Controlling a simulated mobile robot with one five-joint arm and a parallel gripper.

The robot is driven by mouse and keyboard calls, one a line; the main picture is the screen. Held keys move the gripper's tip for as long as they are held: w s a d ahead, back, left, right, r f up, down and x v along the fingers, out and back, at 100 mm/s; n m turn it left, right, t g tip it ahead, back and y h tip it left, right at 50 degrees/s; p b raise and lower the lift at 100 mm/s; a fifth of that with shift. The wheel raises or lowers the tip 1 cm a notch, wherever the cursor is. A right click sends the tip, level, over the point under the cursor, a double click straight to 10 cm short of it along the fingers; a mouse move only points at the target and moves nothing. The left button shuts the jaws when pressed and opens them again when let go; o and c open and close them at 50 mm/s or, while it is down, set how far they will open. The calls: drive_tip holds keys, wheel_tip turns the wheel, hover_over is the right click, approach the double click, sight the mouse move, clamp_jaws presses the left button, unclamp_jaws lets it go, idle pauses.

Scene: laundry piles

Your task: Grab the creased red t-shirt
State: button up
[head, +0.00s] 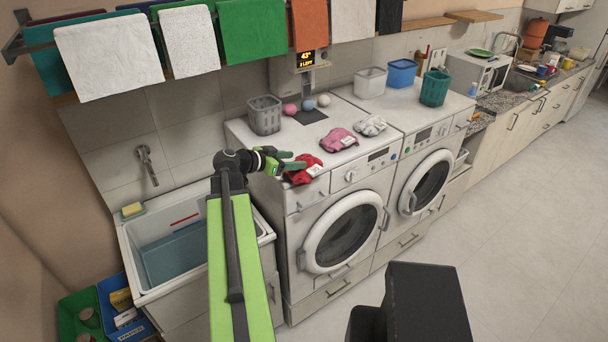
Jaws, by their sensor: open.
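The creased red t-shirt (303,175) lies crumpled on top of the left washing machine, near its front left edge. My gripper (296,163) is open, with its green fingers just above and at the left part of the red t-shirt. Part of the shirt is hidden behind the fingers. I cannot tell whether the fingers touch the cloth.
A pink cloth (338,140) and a white-grey cloth (370,126) lie to the right. A grey basket (264,115) and several balls stand behind. A sink (135,281) is at the left. Towels (108,55) hang above. The floor at right is clear.

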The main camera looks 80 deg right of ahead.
sight(304, 159)
drive_tip(key=b+x, duration=0.2)
drive_tip(key=x, duration=0.3)
drive_tip(key=shift+s+f, duration=0.15)
drive_tip(key=shift+a, duration=0.1)
drive_tip(key=shift+c, duration=0.3)
clamp_jaws()
